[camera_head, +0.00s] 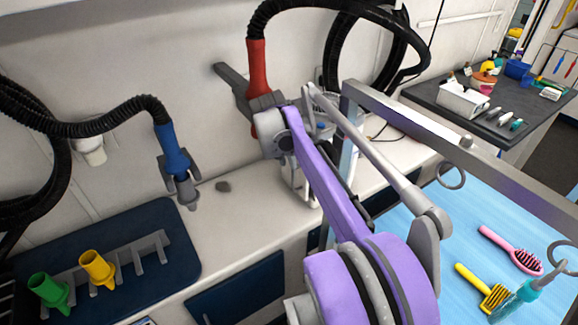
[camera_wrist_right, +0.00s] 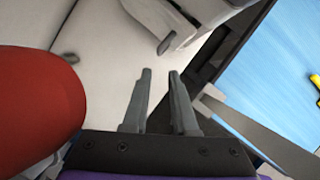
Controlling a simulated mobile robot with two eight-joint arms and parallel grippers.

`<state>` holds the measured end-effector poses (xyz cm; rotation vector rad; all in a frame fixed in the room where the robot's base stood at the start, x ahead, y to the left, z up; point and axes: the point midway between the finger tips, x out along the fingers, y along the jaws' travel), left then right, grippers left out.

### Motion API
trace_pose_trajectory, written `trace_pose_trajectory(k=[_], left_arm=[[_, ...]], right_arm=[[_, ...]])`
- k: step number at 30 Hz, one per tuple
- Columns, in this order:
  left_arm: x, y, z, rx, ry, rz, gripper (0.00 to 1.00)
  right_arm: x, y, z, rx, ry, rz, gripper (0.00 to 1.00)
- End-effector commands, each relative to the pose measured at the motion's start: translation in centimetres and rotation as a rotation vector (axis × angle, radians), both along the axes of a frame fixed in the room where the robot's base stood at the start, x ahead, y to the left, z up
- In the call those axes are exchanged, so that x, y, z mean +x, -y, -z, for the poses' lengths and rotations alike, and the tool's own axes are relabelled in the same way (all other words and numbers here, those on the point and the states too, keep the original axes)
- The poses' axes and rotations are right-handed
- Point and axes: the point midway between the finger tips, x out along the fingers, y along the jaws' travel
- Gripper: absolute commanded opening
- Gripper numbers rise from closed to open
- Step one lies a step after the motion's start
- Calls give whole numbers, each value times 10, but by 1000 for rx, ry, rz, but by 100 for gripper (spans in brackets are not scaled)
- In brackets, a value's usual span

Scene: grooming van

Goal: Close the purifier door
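A white device that looks like the purifier (camera_head: 300,188) stands on the counter against the wall, mostly hidden behind my right arm. In the right wrist view its pale body (camera_wrist_right: 203,22) shows at the top, with a small grey piece sticking out toward my fingers. I cannot tell how far its door is open. My right gripper (camera_wrist_right: 160,75) is open and empty, its two fingers parallel and apart, just short of the device and not visibly touching it. In the head view its fingers are hidden by my own wrist. My left gripper is not in view.
A red hose nozzle (camera_head: 257,68) hangs close beside my right wrist. A blue nozzle (camera_head: 174,150) hangs further left. Green (camera_head: 50,290) and yellow (camera_head: 97,268) nozzles stand at lower left. A metal frame (camera_head: 450,150) crosses above the blue table (camera_head: 455,235), where brushes lie.

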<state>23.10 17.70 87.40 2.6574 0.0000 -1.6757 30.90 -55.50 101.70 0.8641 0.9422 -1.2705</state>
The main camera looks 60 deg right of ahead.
Motion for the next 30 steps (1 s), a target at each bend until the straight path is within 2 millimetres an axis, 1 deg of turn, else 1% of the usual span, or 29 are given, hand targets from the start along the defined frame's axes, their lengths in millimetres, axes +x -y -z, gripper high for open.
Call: trace_pose_trajectory(k=[8,12,13,17,21,27,30], left_arm=[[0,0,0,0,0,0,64],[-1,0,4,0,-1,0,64],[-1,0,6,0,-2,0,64],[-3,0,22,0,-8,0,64],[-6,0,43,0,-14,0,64],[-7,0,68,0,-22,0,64],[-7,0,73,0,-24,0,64]], right_arm=[[0,-1,-1,0,0,0,26],[2,-5,2,-4,-10,11,1],[4,-7,5,-7,-17,20,0],[14,-26,19,-42,-64,96,0],[28,-50,32,-134,-105,215,0],[49,-81,35,-311,-92,377,0],[54,-88,32,-369,-69,424,0]])
